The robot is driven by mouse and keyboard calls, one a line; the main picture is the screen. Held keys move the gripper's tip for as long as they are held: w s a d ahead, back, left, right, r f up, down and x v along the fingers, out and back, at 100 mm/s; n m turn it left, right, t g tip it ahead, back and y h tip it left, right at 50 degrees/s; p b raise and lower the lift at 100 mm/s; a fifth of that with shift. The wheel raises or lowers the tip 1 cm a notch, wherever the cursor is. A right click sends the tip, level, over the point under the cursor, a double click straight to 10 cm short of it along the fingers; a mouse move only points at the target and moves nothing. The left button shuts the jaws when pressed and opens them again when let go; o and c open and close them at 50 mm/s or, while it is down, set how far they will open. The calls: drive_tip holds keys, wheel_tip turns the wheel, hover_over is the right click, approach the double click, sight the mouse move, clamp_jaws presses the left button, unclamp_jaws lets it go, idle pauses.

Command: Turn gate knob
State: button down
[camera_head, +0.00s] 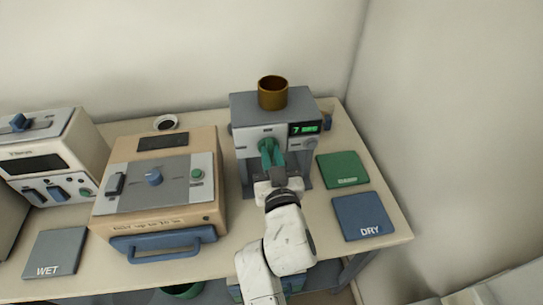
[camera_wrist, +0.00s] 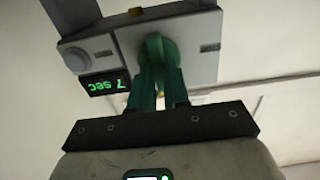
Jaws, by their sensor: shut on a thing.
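The gate knob (camera_head: 265,145) is a green knob on the front panel of the grey machine (camera_head: 246,165) with a brown cup-like hopper (camera_head: 273,93) on top. My gripper (camera_head: 275,157) reaches up to the panel, its green fingers shut on the knob. In the wrist view the knob (camera_wrist: 157,48) sits between the fingertips of my gripper (camera_wrist: 158,72). A lit green display (camera_head: 304,128) beside it reads 7 sec; it also shows upside down in the wrist view (camera_wrist: 106,85). My arm hides part of the machine's lower front.
A tan furnace-like box (camera_head: 212,205) with a blue front handle stands to the left, and a white device (camera_head: 85,150) farther left. A green mat (camera_head: 342,168), a blue DRY mat (camera_head: 362,216) and a grey WET mat (camera_head: 55,253) lie on the table. A wall rises behind.

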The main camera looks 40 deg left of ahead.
drive_tip(key=n, duration=0.4)
drive_tip(key=shift+n+b, duration=0.3)
drive_tip(key=shift+b, duration=0.1)
drive_tip(key=shift+s+a+f+n, duration=0.1)
drive_tip(key=shift+f+n, duration=0.05)
drive_tip(key=shift+n, duration=2)
drive_tip(key=shift+s+a+f+n, duration=0.1)
drive_tip(key=shift+n, duration=2.1)
drive_tip(key=shift+s+f+n, duration=0.1)
drive_tip(key=shift+f+n, duration=0.05)
drive_tip(key=shift+n, duration=2.3)
drive_tip(key=c, duration=1.1)
unclamp_jaws()
